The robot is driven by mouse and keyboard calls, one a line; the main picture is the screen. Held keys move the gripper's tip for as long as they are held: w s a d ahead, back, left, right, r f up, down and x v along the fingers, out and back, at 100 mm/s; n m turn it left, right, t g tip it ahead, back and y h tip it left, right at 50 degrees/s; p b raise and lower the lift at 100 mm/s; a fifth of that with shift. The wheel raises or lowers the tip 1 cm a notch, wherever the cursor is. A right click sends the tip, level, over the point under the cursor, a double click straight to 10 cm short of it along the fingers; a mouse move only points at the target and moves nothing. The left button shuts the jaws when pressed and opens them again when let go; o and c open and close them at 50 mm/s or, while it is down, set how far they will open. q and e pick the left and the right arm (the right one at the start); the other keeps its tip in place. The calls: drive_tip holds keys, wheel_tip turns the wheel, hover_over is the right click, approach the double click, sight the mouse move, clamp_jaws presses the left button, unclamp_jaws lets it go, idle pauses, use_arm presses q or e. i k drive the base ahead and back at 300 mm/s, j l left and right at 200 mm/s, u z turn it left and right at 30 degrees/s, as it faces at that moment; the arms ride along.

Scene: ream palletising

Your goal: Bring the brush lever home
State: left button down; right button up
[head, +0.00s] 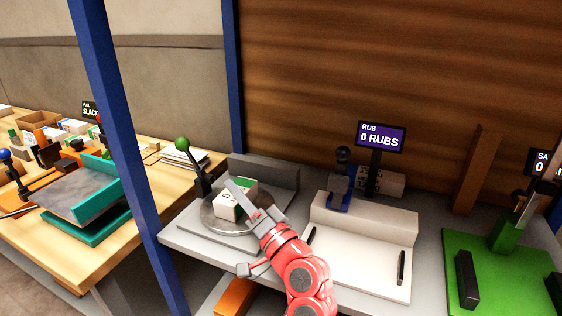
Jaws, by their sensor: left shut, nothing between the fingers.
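A lever with a green ball knob (183,143) on a dark arm stands at the back left of the grey turntable station, its arm leaning a little left. No label names it, so I cannot tell for sure that it is the brush lever. My left gripper (232,186) is shut and empty. It reaches from the front over the round plate (212,222), right of the green knob and apart from it. A white and green block (229,208) sits on the plate, partly hidden behind my gripper. My right gripper is out of view.
A blue stand with a black knob (343,155) and a "0 RUBS" sign (381,136) stand behind a white tray (355,268). A green station (490,260) is at the right. A blue post (118,120) rises left of the shelf, before a wooden table (70,262).

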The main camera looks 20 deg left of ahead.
sight(181, 144)
drive_tip(key=k, duration=1)
